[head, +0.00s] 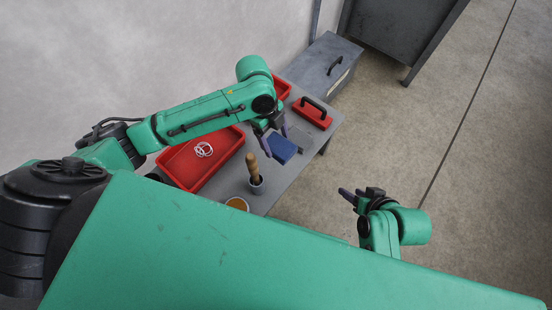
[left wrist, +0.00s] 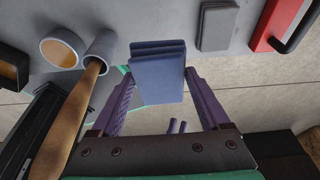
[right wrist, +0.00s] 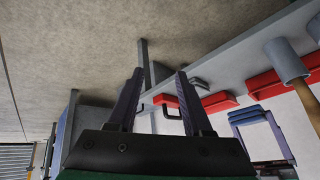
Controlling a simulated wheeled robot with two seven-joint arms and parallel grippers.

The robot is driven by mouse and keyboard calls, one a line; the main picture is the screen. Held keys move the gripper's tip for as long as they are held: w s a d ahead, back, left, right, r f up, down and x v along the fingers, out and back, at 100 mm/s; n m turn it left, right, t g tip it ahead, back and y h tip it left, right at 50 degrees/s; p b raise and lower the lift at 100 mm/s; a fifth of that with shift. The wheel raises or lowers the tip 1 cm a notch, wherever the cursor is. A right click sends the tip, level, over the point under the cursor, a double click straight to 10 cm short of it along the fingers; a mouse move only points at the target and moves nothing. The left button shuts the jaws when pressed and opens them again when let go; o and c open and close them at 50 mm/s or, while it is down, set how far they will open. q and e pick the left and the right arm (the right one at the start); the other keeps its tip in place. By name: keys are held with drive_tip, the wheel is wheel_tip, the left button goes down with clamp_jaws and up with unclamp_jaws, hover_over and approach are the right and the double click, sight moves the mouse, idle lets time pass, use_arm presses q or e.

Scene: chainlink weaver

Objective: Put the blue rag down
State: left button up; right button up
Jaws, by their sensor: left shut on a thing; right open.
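The blue rag (head: 282,149) is a folded, layered blue pad. My left gripper (head: 272,130) is shut on it over the grey table (head: 228,185). In the left wrist view the rag (left wrist: 158,80) sits between the two purple fingers. The right wrist view, which looks upside down, shows the rag (right wrist: 255,118) a little off the table top. My right gripper (head: 350,196) is open and empty, out over the floor to the right of the table. Its spread fingers show in the right wrist view (right wrist: 160,75).
A red tray (head: 178,170) with white rings, a cup with a wooden-handled tool (head: 253,170) and an orange-topped round container (head: 237,203) stand on the table. A red block with a black handle (head: 312,113) and a grey pad (left wrist: 218,26) lie near the rag.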

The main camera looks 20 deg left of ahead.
use_arm(q)
wheel_tip(320, 180, down, 7)
drive_tip(key=b, duration=0.2)
drive_tip(key=shift+b, duration=0.35)
drive_tip(key=shift+f, duration=0.65)
wheel_tip(320, 180, down, 4)
drive_tip(key=shift+r+b, duration=0.25)
drive_tip(key=shift+b, duration=0.8)
drive_tip(key=shift+r, duration=0.15)
use_arm(e)
drive_tip(key=w+a+f+m+t+y, duration=0.1)
drive_tip(key=a+f+t+y, duration=0.2)
drive_tip(key=a, duration=0.4)
drive_tip(key=shift+w+a+f+t, duration=0.2)
drive_tip(key=shift+f+t, duration=0.55)
drive_tip(key=shift+t, duration=0.45)
